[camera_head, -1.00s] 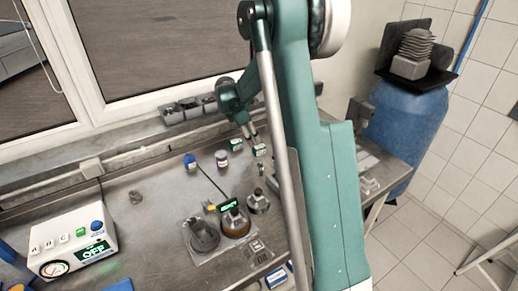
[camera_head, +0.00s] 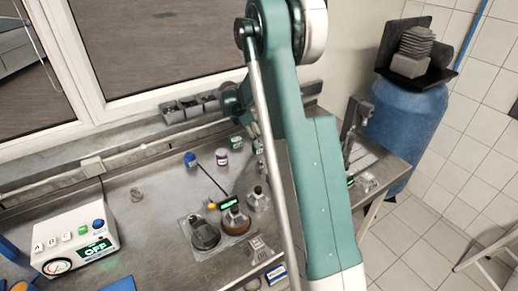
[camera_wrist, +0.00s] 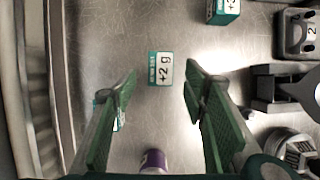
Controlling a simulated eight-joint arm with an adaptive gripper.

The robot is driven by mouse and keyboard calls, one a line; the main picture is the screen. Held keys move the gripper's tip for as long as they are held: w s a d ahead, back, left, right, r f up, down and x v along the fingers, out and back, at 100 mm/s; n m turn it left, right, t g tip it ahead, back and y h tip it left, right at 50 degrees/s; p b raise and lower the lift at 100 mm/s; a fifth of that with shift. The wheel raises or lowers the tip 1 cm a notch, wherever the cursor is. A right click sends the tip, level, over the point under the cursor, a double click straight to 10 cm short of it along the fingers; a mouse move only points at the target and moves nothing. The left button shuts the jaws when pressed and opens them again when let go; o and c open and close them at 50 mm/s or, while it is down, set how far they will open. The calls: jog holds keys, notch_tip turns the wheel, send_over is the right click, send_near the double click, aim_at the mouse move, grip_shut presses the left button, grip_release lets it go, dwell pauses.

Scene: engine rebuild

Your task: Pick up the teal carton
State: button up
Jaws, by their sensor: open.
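A small teal-and-white carton marked "+2 g" (camera_wrist: 160,69) lies on the steel bench in the wrist view, between and beyond my fingers. A second teal carton (camera_wrist: 224,12), marked "+3", is at the top edge, cut off. A third teal-and-white item is mostly hidden behind my left finger. My gripper (camera_wrist: 160,76) is open and empty, its fingertips on either side of the "+2 g" carton; I cannot tell its height above it. In the head view a teal carton (camera_head: 236,143) shows near the back of the bench; my arm hides the fingers.
A purple jar (camera_wrist: 154,162) stands near my gripper's base. Grey fixtures (camera_wrist: 296,33) line the right side in the wrist view. In the head view, a blue-capped bottle (camera_head: 190,159), flasks on a plate (camera_head: 205,234) and a control box (camera_head: 75,240) stand on the bench.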

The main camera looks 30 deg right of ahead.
aim_at(259, 148)
jog(key=shift+d+f, duration=0.3)
jog(key=shift+f, duration=0.35)
jog(key=shift+f, duration=0.1)
jog(key=shift+x, duration=2.5)
jog(key=shift+s, duration=0.1)
jog(key=c, duration=1)
